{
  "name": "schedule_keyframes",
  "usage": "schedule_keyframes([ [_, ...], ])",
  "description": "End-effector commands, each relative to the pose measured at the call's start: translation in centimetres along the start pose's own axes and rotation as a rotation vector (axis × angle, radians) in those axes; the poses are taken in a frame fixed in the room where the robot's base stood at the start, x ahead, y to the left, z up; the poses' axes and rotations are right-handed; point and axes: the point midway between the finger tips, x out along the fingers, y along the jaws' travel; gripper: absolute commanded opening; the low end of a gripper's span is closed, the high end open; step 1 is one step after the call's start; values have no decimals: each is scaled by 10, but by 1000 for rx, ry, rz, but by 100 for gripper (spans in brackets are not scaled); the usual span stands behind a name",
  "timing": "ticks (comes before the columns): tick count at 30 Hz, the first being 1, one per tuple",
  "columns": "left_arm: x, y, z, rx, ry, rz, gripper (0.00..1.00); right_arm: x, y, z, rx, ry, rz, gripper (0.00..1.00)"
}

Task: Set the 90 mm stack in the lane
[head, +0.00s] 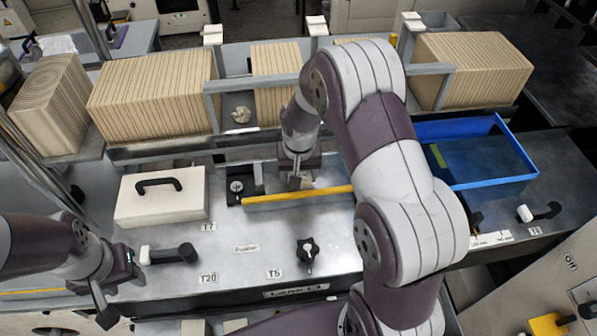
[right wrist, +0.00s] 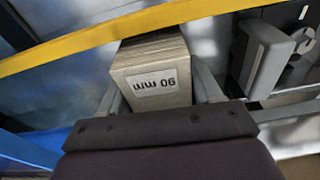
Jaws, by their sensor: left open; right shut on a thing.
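The kraft-coloured stack (right wrist: 152,52), marked "90 mm" upside down, is between the two fingers of my right gripper (right wrist: 160,92) in the right wrist view. A yellow bar (right wrist: 110,40) crosses just beyond it. In the head view my right gripper (head: 297,180) points down at the yellow bar (head: 320,194), by the middle of the bench; gripper and arm largely hide the stack there. A "Lane L1" label (head: 296,290) is on the bench front. My left gripper (head: 120,292) is open and empty at the lower left.
Big kraft stacks (head: 150,95) stand along the back shelf between grey frames. A white box with a black handle (head: 160,198) is left on the bench. A blue tray (head: 478,183) is right. A black knob (head: 308,250) and a lever (head: 170,254) stand in front.

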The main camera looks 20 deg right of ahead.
Motion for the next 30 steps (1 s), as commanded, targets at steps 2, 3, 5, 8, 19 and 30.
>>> schedule_keyframes([
  [2,0,0,0,0,0,0,44,0,0,0,0,1,0,31],
  [3,0,0,0,0,0,0,44,0,0,0,0,1,0,31],
  [5,0,0,0,0,0,0,44,0,0,0,0,0,0,31],
  [8,0,0,0,0,0,0,44,0,0,0,0,0,0,77],
  [19,1,0,0,0,0,0,44,-2,0,0,0,0,0,94],
  [30,26,0,3,0,0,0,44,-87,0,-1,0,5,-2,94],
])
